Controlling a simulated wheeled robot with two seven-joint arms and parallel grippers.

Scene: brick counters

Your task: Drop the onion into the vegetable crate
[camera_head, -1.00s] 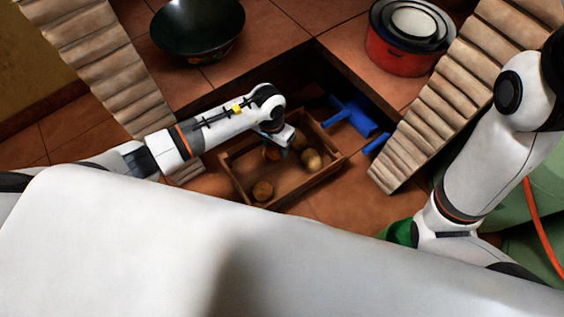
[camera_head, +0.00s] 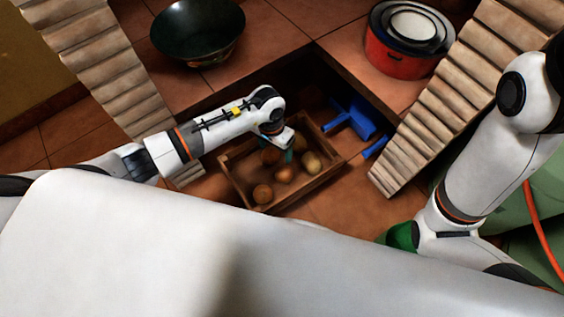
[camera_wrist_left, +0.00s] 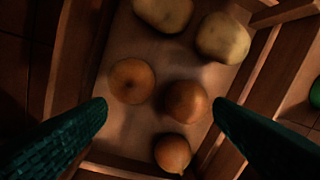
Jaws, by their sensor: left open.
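The wooden vegetable crate (camera_head: 235,184) sits low between the brick counters. My left gripper (camera_head: 284,143) is over the crate, pointing down, open with nothing between its fingers. In the left wrist view its green fingers (camera_wrist_left: 160,104) are apart at both sides. A round brown onion (camera_head: 285,174) lies in the crate, just below the gripper. Another onion-like bulb (camera_head: 262,194) lies at the near-left corner. The left wrist view shows three brown onions, one of them (camera_wrist_left: 185,101) near the right fingertip. My right gripper is hidden.
Pale potatoes (camera_wrist_left: 222,38) share the crate; one (camera_head: 312,163) shows at its right side. Blue objects (camera_head: 351,118) lie right of the crate. A dark wok (camera_head: 198,28) and red pot (camera_head: 396,60) stand on the tiled counter behind. Brick edges flank both sides.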

